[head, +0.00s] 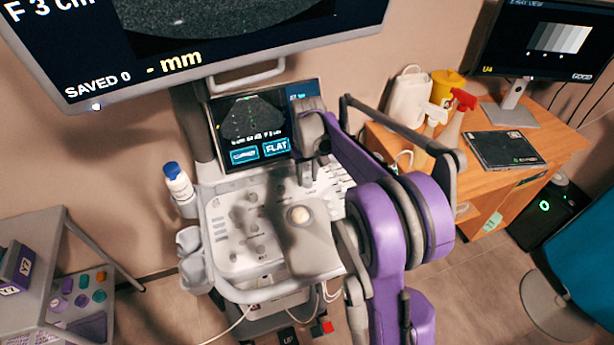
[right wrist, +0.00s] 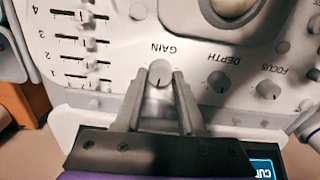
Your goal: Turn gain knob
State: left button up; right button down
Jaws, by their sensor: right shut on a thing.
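The GAIN knob (right wrist: 159,72) is a round grey knob with a dark pointer line on the light console panel, seen in the right wrist view. My right gripper (right wrist: 160,84) has one finger on each side of this knob and is shut on it. The GAIN label shows upside down just beyond the knob. In the head view my right gripper (head: 310,172) reaches down to the upper right of the ultrasound console (head: 238,275). The knob is hidden there behind the gripper and arm. My left gripper is not in view.
The DEPTH knob (right wrist: 219,81) and FOCUS knob (right wrist: 268,89) sit to the right of GAIN, with sliders (right wrist: 83,40) to the left. A trackball (head: 298,214) is on the console. A touchscreen (head: 255,125) stands behind it, and a bottle (head: 179,184) at its left.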

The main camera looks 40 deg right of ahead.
aim_at(308, 180)
jog(key=shift+m, duration=0.6)
jog(key=c, duration=0.5)
grip_release()
notch_tip(308, 180, up, 11)
jog(key=shift+p, duration=0.3)
jog(key=shift+f, duration=0.15)
